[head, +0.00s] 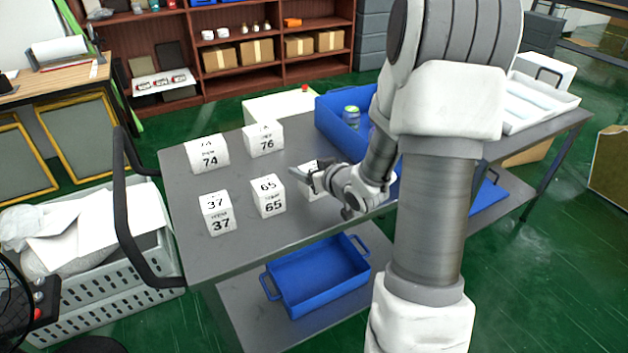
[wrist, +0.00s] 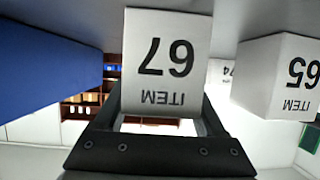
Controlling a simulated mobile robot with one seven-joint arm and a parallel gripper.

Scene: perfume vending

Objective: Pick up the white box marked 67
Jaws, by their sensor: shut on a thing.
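The white box marked 67 (wrist: 167,62) fills the upper middle of the wrist view, its number upside down there. My gripper (wrist: 163,108) is shut on it, with a dark finger on each side. In the head view my gripper (head: 306,181) is over the right part of the group of white boxes.
White boxes 65 (head: 268,197), 37 (head: 217,214), 74 (head: 207,154) and 76 (head: 264,139) stand left on the grey cart top (head: 260,235). A blue bin (head: 337,126) stands behind my gripper. Another blue bin (head: 322,282) is on the lower shelf.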

